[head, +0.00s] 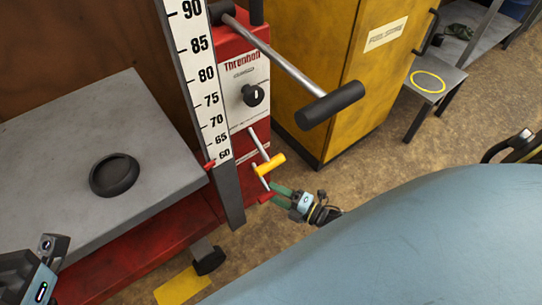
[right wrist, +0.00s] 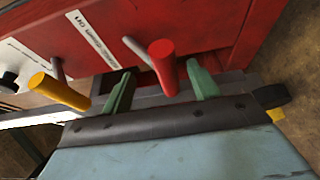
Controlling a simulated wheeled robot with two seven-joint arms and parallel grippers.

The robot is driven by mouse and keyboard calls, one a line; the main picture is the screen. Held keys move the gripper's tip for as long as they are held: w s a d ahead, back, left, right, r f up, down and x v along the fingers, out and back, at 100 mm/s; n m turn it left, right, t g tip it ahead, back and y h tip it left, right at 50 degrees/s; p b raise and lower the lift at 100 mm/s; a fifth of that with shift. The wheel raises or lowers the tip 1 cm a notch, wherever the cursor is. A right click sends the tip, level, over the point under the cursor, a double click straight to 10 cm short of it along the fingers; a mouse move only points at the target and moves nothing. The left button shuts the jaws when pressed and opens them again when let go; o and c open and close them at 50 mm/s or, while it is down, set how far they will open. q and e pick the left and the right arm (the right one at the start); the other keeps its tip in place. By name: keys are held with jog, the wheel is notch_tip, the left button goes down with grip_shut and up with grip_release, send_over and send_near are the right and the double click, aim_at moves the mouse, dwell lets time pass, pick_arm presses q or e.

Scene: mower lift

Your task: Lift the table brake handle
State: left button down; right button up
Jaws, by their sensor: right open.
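A red handle (right wrist: 163,66) and a yellow handle (right wrist: 58,92) stick out from the red machine front on thin metal levers. I cannot read which one is the table brake handle. In the head view, the red handle (head: 266,197) is below the yellow handle (head: 268,166). My right gripper (head: 273,192) is at the red handle, its green fingers pointing at the machine. In the right wrist view, the open fingers (right wrist: 158,80) stand on either side of the red handle; contact is not clear. Part of my left arm shows at lower left, its fingers out of sight.
The grey lift table (head: 90,140) with a black round cup lies left of the height scale (head: 201,75). A long black-gripped lever (head: 330,105) juts out above. A yellow cabinet (head: 320,60) stands behind. Floor shows at right.

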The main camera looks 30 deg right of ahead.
jog(key=shift+x, duration=1.15)
